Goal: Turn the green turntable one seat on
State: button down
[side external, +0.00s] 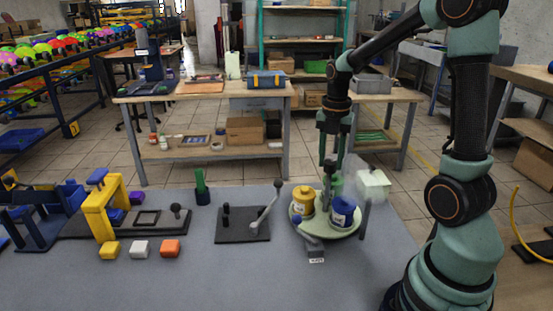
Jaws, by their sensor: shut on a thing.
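The green turntable (346,231) is a pale green disc on the grey bench mat, right of centre. A yellow pot (302,202) stands on its left side and a blue pot (342,212) on its front right. A grey upright post (328,188) stands between them. My gripper (330,166) points down over the turntable, with its fingers shut around the top of this post. The exact contact is small and partly hidden.
A pale translucent shape (358,178) and a whitish box on a stand (373,185) are close behind right. A lever press (245,225) stands left, beyond it a yellow frame (97,215) and yellow, white and orange blocks (140,249). The front mat is clear.

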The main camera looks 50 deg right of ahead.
jog(key=shift+r, duration=0.2)
jog(key=c, duration=0.6)
grip_release()
jog(key=shift+w, duration=0.1)
jog(key=shift+o, duration=0.8)
jog(key=shift+f, duration=0.1)
notch_tip(320, 180, up, 12)
jog(key=shift+a, duration=0.1)
jog(key=s+a+f+m+t, duration=0.1)
jog(key=s+a+m+t, duration=0.1)
jog(key=a+m, duration=0.6)
jog(key=s+a+f+m+t, duration=0.2)
jog(key=a+m, duration=0.6)
jog(key=m, duration=0.5)
jog(key=shift+s+a+m+t, duration=0.2)
jog(key=shift+s+m+t, duration=0.15)
jog(key=shift+t, duration=0.45)
